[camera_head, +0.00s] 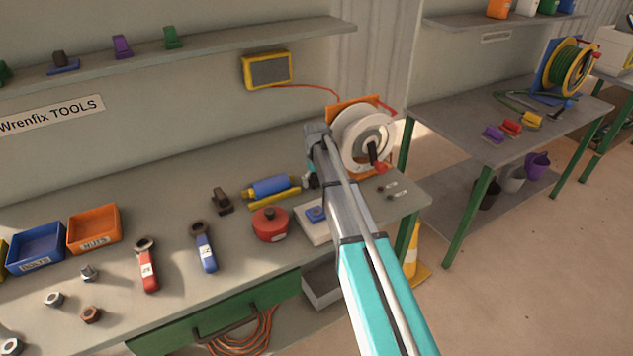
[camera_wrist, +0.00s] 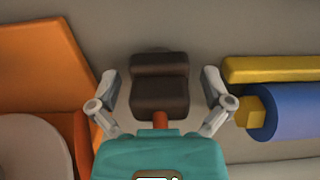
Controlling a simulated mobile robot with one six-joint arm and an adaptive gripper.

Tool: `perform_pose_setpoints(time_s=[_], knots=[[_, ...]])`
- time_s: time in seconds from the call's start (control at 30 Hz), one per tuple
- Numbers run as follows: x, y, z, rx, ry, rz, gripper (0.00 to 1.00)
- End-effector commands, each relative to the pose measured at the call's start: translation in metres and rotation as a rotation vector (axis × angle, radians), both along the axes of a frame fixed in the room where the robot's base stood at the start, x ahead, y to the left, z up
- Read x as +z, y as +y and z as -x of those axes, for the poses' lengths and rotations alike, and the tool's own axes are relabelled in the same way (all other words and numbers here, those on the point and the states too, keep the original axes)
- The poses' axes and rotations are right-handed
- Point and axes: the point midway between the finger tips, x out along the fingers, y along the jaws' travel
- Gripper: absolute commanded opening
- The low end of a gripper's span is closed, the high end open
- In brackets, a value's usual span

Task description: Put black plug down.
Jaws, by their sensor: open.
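The black plug (camera_wrist: 160,82), a dark stepped block, is on the grey bench in the wrist view. A short orange-red piece shows just below it. My gripper (camera_wrist: 161,90) is open, with one finger on each side of the plug and a visible gap to each. In the head view my gripper (camera_head: 311,180) is low over the bench between the white reel and the blue cylinder. There my arm hides most of the gripper, and I cannot make out the plug clearly.
The white reel (camera_head: 351,139) on its orange stand (camera_wrist: 40,65) and the blue cylinder (camera_head: 270,187) with a yellow base (camera_wrist: 270,70) flank the gripper. A red round pot (camera_head: 270,224) and a dark block (camera_head: 222,201) stand nearby. The back of the bench is mostly clear.

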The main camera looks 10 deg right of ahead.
Motion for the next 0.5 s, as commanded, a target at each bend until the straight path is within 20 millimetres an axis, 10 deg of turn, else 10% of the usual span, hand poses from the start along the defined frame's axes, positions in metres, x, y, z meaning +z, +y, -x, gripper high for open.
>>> perform_pose_setpoints(time_s=[0.5], knots=[[0.0095,0.0000,0.0000,0.000,0.000,0.000,1.00]])
